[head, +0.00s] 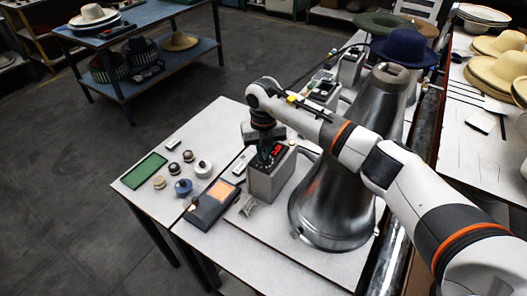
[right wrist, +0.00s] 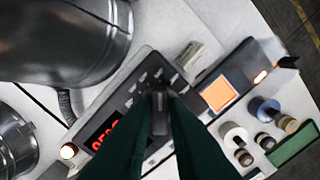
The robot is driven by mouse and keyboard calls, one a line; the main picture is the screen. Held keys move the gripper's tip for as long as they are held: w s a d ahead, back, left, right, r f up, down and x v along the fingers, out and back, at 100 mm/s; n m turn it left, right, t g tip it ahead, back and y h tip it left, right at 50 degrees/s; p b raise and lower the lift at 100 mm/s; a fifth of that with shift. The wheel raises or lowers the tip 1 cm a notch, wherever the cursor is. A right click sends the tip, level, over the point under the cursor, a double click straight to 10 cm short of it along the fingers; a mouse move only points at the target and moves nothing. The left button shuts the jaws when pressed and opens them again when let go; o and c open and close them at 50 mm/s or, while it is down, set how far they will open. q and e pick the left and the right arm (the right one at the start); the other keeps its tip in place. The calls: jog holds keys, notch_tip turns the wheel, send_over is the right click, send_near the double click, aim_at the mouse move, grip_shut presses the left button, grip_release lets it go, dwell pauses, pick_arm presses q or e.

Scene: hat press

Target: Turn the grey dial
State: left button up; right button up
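A grey control box (head: 272,179) stands on the white table, left of a large steel cone-shaped machine (head: 335,205). In the right wrist view its dark panel (right wrist: 140,92) carries small buttons and a red lit display (right wrist: 104,137). The grey dial (right wrist: 161,118) sits on this panel. My right gripper (right wrist: 160,97) points down at the panel, with its dark green fingers close on both sides of the dial; they appear to touch it. In the head view the gripper (head: 268,154) hides the dial. My left gripper is not in view.
Left of the box lie a dark device with an orange screen (head: 220,191), a grey metal piece (head: 248,206), several knobs such as a blue one (head: 183,187), and a green tray (head: 145,170). A blue hat (head: 405,47) is above the machine.

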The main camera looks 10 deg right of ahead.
aim_at(263, 156)
jog(key=o, duration=0.3)
jog(key=shift+r, duration=0.1)
jog(key=shift+r+b, duration=0.3)
jog(key=shift+r, duration=0.05)
notch_tip(263, 156, up, 11)
jog(key=b, duration=0.3)
jog(key=shift+b, duration=0.35)
